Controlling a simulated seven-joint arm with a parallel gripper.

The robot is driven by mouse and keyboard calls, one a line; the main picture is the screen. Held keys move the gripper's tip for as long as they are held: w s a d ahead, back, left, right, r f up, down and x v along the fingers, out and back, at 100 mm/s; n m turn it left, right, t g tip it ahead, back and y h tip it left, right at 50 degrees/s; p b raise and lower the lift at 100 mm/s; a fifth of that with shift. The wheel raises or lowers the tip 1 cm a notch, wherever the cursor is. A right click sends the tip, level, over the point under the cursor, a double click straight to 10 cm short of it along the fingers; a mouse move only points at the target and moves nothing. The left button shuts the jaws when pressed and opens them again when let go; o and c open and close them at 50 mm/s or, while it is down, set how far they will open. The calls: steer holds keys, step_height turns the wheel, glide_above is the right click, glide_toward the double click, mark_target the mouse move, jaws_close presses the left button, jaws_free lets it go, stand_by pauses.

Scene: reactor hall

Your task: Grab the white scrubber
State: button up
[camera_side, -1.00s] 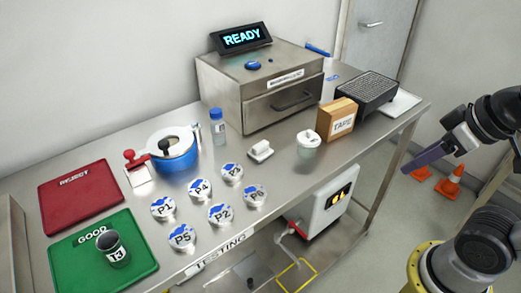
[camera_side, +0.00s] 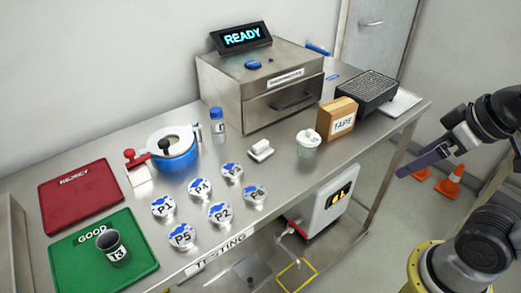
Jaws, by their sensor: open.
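The white scrubber (camera_side: 260,150) appears to be the small white block with a raised grip, lying on the steel table in the middle. It stands clear of other things, left of a lidded white container (camera_side: 307,143) and in front of the steel machine. My gripper (camera_side: 408,169) is at the right of the picture, beyond the table's right edge and well away from the scrubber. It is open and empty. Nothing covers the scrubber.
Several lidded cups, P2 (camera_side: 220,213) among them, stand left of and in front of the scrubber. The steel machine (camera_side: 250,100) is behind it. A TAPE box (camera_side: 337,119) and a black grate (camera_side: 366,92) stand to the right. Green GOOD mat (camera_side: 75,265) holds cup T3 (camera_side: 113,245).

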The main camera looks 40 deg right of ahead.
steer(key=w+a+r+t, duration=0.1)
steer(key=w+r+t, duration=0.25)
steer(key=w, duration=0.55)
steer(key=w+a+r+t, duration=0.2)
steer(key=w+t, duration=0.3)
steer(key=w, duration=0.5)
steer(key=w+a+f+t, duration=0.1)
steer(key=w+a+f, duration=0.1)
steer(key=w+f, duration=0.3)
steer(key=n+g+y, duration=0.1)
steer(key=g, duration=0.1)
glide_toward(263, 145)
steer(key=shift+t, duration=0.25)
steer(key=v, duration=0.4)
steer(key=shift+d+r, duration=0.1)
steer(key=shift+r, duration=0.15)
steer(key=shift+w+a+f, duration=0.15)
steer(key=shift+a, duration=0.1)
steer(key=x, duration=0.7)
steer(key=shift+w+f, duration=0.2)
steer(key=shift+w, duration=0.15)
steer(key=x, duration=0.4)
steer(key=shift+d+f, duration=0.15)
steer(key=shift+f, duration=0.25)
steer(key=shift+w+f, duration=0.2)
steer(key=shift+w, duration=0.35)
